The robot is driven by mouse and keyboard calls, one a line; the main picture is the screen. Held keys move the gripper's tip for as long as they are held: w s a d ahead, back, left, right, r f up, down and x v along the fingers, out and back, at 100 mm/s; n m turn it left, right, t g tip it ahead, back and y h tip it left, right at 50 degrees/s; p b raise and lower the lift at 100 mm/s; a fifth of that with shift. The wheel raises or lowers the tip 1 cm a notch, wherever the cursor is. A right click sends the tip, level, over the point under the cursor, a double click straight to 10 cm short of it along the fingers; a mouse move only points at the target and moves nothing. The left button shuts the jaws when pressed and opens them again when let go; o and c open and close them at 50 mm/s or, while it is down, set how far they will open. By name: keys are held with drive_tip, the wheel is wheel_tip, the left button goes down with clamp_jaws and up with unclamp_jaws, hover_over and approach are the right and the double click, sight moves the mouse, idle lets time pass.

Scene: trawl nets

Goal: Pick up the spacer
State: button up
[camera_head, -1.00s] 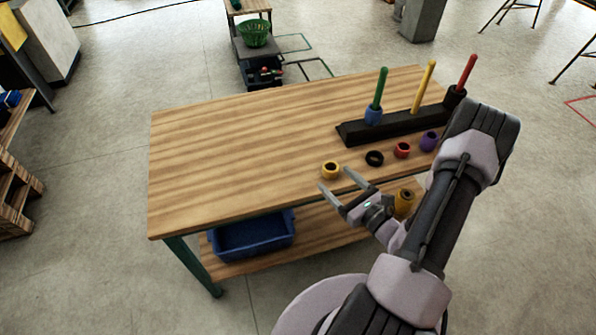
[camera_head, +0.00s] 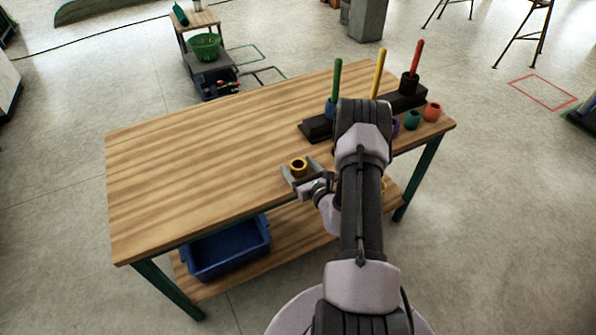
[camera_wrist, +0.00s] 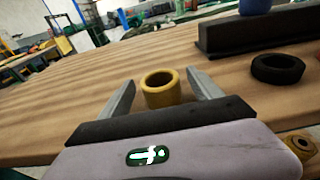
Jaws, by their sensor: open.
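A yellow ring-shaped spacer (camera_head: 299,172) stands upright on the wooden table near its front edge, with its hole facing up. In the wrist view the spacer (camera_wrist: 161,98) sits between the two finger ends of my gripper (camera_wrist: 160,84). There is a gap on each side, and the fingers do not appear to touch it. In the head view my gripper (camera_head: 300,168) is open and low over the tabletop, with one finger on each side of the spacer.
A black rack (camera_head: 316,129) with green, yellow and red pegs stands behind. A black ring (camera_wrist: 277,69) lies to the right. Teal (camera_head: 412,121) and orange (camera_head: 432,113) rings stand near the right end. A blue bin (camera_head: 228,252) is on the lower shelf. The table's left is clear.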

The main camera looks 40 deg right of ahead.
drive_tip(key=shift+w+d, duration=0.1)
drive_tip(key=shift+w, duration=0.2)
drive_tip(key=c, duration=1.4)
drive_tip(key=shift+c, duration=0.2)
